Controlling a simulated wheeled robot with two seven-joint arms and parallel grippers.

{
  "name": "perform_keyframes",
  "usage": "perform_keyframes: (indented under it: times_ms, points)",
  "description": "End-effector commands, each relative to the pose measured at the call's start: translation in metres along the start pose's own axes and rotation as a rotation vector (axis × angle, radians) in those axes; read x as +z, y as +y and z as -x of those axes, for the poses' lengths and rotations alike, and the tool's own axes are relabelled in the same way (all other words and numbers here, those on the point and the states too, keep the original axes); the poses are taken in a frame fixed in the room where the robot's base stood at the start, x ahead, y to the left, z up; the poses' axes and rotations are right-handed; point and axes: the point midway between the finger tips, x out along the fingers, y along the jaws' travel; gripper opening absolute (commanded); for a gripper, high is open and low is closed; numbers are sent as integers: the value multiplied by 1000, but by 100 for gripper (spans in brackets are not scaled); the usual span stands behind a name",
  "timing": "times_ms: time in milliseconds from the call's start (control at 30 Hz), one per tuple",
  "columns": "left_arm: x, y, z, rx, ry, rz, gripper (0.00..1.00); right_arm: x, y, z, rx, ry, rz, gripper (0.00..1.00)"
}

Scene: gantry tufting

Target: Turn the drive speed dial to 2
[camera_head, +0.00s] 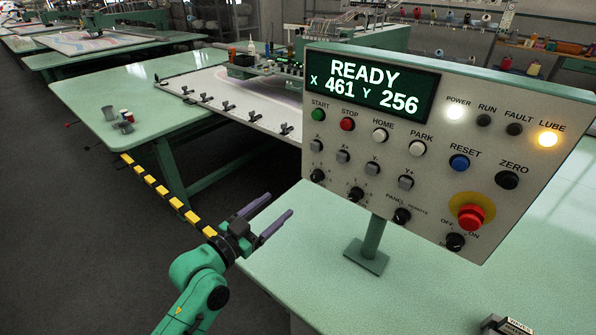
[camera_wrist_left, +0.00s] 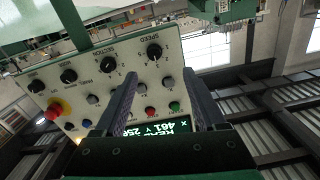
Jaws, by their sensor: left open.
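The speed dial (camera_head: 317,175) is a small black knob at the lower left of the grey control panel (camera_head: 340,210). In the left wrist view the panel is upside down, and the knob marked SPEED (camera_wrist_left: 154,51) lies ahead of my fingers. Its pointer setting is too small to read. My left gripper (camera_head: 279,205) is open and empty, with two purple fingers apart. It is left of and below the dial, not touching it. In the left wrist view my left gripper (camera_wrist_left: 161,82) has the dial roughly between and beyond its fingertips. My right gripper is not in view.
The panel stands on a green post (camera_head: 373,240) on a pale green table. The screen (camera_head: 370,85) reads READY, X 461, Y 256. Other knobs (camera_head: 355,194), push buttons and a red emergency stop (camera_head: 470,217) are close by. A yellow-black striped edge (camera_head: 165,192) lies left.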

Motion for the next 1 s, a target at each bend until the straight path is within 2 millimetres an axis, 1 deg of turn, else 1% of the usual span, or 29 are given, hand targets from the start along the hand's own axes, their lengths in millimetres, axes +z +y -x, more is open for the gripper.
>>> perform_keyframes:
  times_ms: [67,167,267,367,400,500,633,733,900,933,967,1000]
  points:
    - [-3,-1,-12,-2,1,5,73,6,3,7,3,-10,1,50]
    - [-5,-1,-36,-2,2,5,73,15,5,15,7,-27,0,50]
    - [-5,-1,-63,-1,1,5,73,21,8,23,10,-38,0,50]
    - [-4,-1,-90,-1,0,4,73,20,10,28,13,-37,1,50]
    - [-3,-1,-101,-2,0,4,73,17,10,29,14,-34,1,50]
    - [-1,-1,-122,-1,-1,4,73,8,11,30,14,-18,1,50]
    - [0,0,-137,-1,-1,4,73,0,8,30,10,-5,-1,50]
    - [1,0,-141,-1,-2,1,73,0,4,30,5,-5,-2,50]
    - [1,0,-140,-2,-3,2,73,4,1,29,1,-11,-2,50]
    - [1,0,-140,-2,-3,2,65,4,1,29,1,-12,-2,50]
    - [1,0,-140,-2,-3,2,54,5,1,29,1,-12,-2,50]
    - [2,0,-140,-2,-3,2,38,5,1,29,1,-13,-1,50]
